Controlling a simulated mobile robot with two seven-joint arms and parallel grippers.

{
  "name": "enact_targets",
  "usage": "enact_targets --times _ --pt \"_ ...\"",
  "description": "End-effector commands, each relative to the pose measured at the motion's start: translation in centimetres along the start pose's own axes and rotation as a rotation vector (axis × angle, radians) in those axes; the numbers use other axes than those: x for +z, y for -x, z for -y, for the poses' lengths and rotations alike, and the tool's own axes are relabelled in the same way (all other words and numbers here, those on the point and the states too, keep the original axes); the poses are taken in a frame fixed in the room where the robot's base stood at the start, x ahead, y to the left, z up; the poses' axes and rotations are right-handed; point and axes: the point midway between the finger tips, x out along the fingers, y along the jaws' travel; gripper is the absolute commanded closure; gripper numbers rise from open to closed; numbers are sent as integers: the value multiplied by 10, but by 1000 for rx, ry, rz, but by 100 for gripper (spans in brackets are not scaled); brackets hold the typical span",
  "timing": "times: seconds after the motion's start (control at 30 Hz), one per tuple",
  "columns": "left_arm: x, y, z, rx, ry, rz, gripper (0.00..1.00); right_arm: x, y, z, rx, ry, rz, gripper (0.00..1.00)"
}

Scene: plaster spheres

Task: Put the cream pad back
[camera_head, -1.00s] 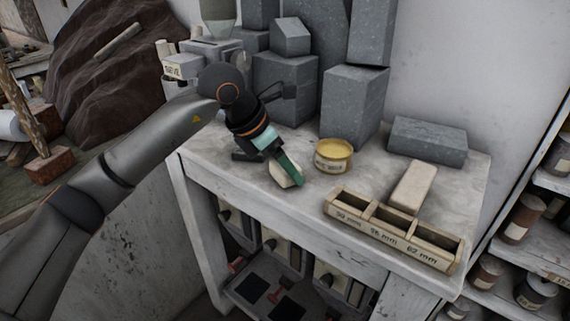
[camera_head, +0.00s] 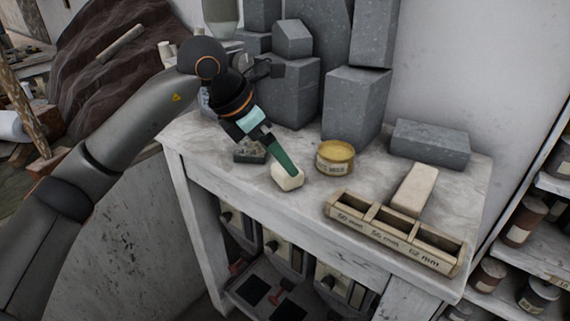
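The small cream pad (camera_head: 287,179) is near the front edge of the pale stone-like bench top (camera_head: 318,200), left of the yellow wax tin. My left gripper (camera_head: 286,165) reaches down over it from the upper left. A green finger overlaps the pad's top edge. The other finger is hidden, so I cannot tell whether the fingers are shut on the pad or only beside it. A small dark open box or tray (camera_head: 249,152) stands just left of the gripper. My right gripper is not in view.
The yellow tin (camera_head: 335,158) stands close right of the pad. A wooden tray with size-marked compartments (camera_head: 385,233) and a cream block (camera_head: 415,189) lie to the right. Grey stone blocks (camera_head: 355,105) crowd the back. The bench front edge is close.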

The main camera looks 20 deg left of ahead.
Motion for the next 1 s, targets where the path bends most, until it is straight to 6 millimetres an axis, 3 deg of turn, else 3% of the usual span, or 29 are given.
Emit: enact_targets --times 0.2,0.4,1.0 --pt "0 46 0 3 -2 3 0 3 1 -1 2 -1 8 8" --pt "0 68 0 1 -1 0 0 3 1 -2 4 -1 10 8" --pt "0 72 0 -1 -1 -1 0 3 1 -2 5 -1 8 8"
